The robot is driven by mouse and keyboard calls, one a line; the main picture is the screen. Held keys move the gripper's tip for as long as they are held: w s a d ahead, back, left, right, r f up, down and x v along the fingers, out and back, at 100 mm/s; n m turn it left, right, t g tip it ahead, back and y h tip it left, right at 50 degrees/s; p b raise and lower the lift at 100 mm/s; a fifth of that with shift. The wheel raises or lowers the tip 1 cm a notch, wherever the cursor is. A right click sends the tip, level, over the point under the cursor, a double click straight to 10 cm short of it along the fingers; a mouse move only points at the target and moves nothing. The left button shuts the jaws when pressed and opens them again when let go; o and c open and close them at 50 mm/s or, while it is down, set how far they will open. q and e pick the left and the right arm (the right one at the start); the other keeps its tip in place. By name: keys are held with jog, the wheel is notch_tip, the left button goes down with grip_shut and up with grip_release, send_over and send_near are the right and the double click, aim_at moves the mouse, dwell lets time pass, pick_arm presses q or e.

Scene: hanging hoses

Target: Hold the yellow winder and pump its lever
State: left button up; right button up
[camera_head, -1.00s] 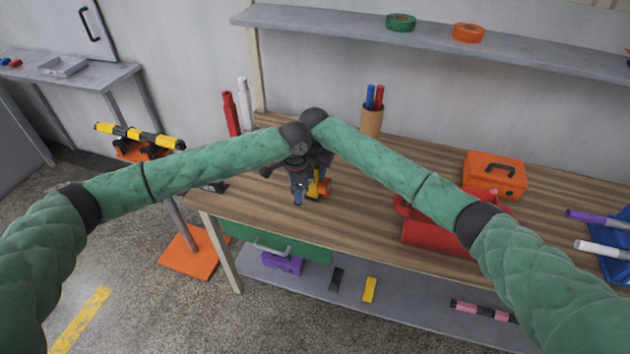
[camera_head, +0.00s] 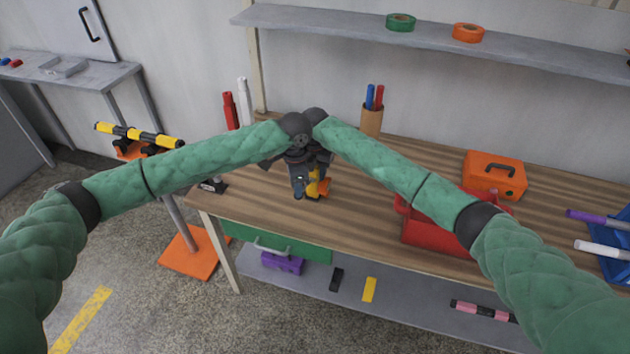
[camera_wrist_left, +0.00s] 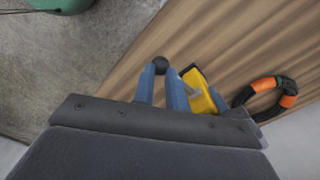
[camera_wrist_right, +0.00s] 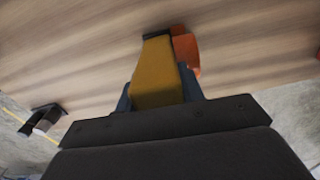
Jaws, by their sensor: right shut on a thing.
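The yellow winder (camera_head: 313,190) is over the near left part of the wooden workbench, with an orange part (camera_head: 323,187) beside its yellow body. In the right wrist view the yellow body (camera_wrist_right: 158,75) sits between the blue fingers of my right gripper (camera_wrist_right: 157,92), which is shut on it. In the left wrist view the winder (camera_wrist_left: 200,92) is just right of my left gripper (camera_wrist_left: 161,88). The left fingers are apart, with a black ball knob (camera_wrist_left: 160,64) in line with the gap between their tips. I cannot tell whether they touch it. In the head view my wrists partly hide the winder.
A red toolbox (camera_head: 430,232) and an orange case (camera_head: 495,172) stand on the bench to the right. A pen cup (camera_head: 371,119) stands at the back. A small black device (camera_head: 213,186) is at the left bench corner. An orange-and-black ring (camera_wrist_left: 268,98) shows in the left wrist view.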

pick_arm(q)
jog(key=shift+w+d+r, duration=0.1)
jog(key=shift+w+r, duration=0.1)
jog(key=shift+r, duration=0.5)
jog(key=shift+w+d+r, duration=0.1)
jog(key=shift+w+r, duration=0.1)
jog(key=shift+r, duration=0.55)
jog(key=shift+w+d+r, duration=0.1)
jog(key=shift+w+r, duration=0.1)
jog(key=shift+r, duration=0.5)
jog(key=shift+f, duration=0.15)
jog(key=shift+s+a+f, duration=0.15)
jog(key=shift+s+f, duration=0.1)
jog(key=shift+f, duration=0.7)
jog(key=shift+s+a+f, duration=0.1)
jog(key=shift+s+f, duration=0.15)
jog(key=shift+f, duration=0.8)
jog(key=shift+s+a+f, duration=0.1)
jog(key=shift+s+f, duration=0.05)
jog(key=shift+f, duration=1)
